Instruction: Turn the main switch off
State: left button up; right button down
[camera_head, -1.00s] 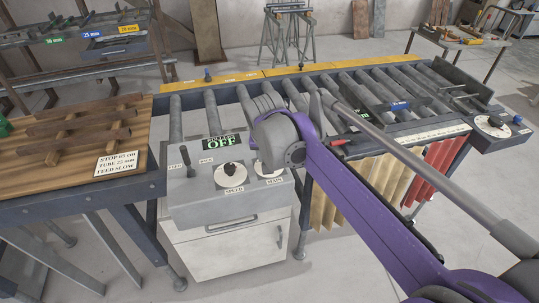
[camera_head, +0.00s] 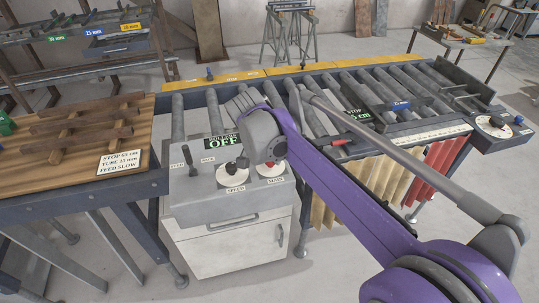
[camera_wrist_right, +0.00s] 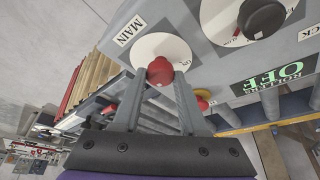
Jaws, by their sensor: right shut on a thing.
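The main switch is a red knob on a white round dial (camera_head: 271,172) at the right of the grey control box, above a label reading MAIN. The wrist view shows the red knob (camera_wrist_right: 160,71) close up, with its white dial (camera_wrist_right: 150,45) behind it. My right gripper (camera_wrist_right: 160,78) is shut on the red knob, one finger on each side. In the head view the wrist of my right arm hangs over the switch and hides most of the grip. My left gripper is not in view.
A black speed knob (camera_head: 232,169) on its own white dial sits just left of the main switch. A black lever (camera_head: 188,160) stands further left. The display (camera_head: 222,142) reads OFF. A roller conveyor (camera_head: 320,115) runs behind, and a wooden bench (camera_head: 60,175) is at the left.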

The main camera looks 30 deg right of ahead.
jog(key=shift+c, duration=2.3)
grip_release()
jog(key=shift+r, duration=0.1)
jog(key=v, duration=1)
jog(key=shift+a+r, duration=0.2)
jog(key=shift+r, duration=0.05)
jog(key=shift+s, duration=0.15)
jog(key=s+a+f+n+t+y, duration=0.1)
jog(key=s+a+f+n+y, duration=0.1)
jog(key=s+f+n, duration=0.4)
jog(key=s+a+f+n+t+y, duration=0.1)
jog(key=s+a+f+n, duration=0.3)
jog(key=s+f, duration=0.6)
notch_tip(320, 180, down, 5)
jog(key=shift+s+r+n+t+y, duration=0.2)
jog(key=shift+s+n+t+y, duration=0.2)
jog(key=shift+n+t, duration=0.45)
